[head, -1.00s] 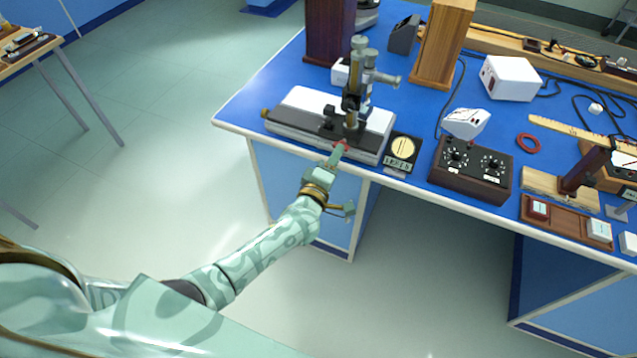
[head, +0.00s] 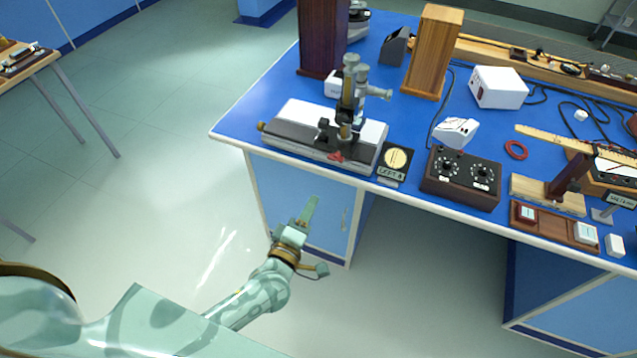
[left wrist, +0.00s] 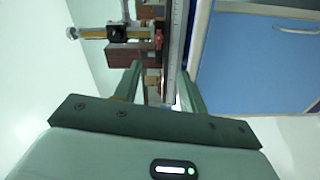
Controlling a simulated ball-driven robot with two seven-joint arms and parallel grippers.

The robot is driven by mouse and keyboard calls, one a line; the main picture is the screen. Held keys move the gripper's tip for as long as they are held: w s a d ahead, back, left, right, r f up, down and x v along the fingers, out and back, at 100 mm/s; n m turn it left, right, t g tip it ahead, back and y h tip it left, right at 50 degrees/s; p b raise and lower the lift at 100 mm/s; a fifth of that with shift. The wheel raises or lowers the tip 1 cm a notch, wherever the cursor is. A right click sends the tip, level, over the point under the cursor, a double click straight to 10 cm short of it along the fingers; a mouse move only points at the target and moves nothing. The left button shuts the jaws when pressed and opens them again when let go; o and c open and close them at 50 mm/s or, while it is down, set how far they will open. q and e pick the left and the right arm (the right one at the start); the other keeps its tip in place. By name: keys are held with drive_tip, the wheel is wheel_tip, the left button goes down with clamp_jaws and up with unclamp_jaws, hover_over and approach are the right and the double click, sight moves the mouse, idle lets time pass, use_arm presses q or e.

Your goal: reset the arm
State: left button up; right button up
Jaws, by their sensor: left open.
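My left gripper (head: 308,212) is in front of the blue bench cabinet, below the bench's front edge, with nothing held. In the left wrist view its two fingers (left wrist: 160,88) are spread apart with a clear gap, and the microscope's base lies beyond them. The travelling microscope (head: 350,100) stands upright on its grey and white base (head: 290,125) at the bench's left end, apart from the gripper. A small red part (head: 336,156) shows at the base's front. My right gripper is in neither view.
The blue bench top (head: 255,100) also bears a round-dial card (head: 396,160), a dark two-knob box (head: 461,178), a white box (head: 499,87) and a red ring (head: 516,149). A side table (head: 40,62) stands far left. The floor left of the bench is clear.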

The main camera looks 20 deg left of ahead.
use_arm(q)
drive_tip(key=s+a+f+m+g+h, duration=0.1)
drive_tip(key=s+f+m+g, duration=0.55)
drive_tip(key=f, duration=0.55)
drive_tip(key=s+a+f+m+g+h, duration=0.1)
drive_tip(key=s+f+m+g, duration=0.2)
drive_tip(key=s+f+m, duration=0.8)
drive_tip(key=s+a+f+g+y, duration=0.1)
drive_tip(key=s+f+g, duration=0.1)
drive_tip(key=s, duration=0.6)
drive_tip(key=s+a+f+m+g, duration=0.1)
drive_tip(key=s+a+f+g, duration=0.1)
drive_tip(key=s+f, duration=0.3)
drive_tip(key=s+a+f+g+y, duration=0.1)
drive_tip(key=s+a+f+g, duration=0.1)
drive_tip(key=s, duration=1)
wheel_tip(320, 180, down, 2)
drive_tip(key=shift+g+y, duration=0.3)
drive_tip(key=shift+g, duration=0.55)
drive_tip(key=shift+m, duration=0.25)
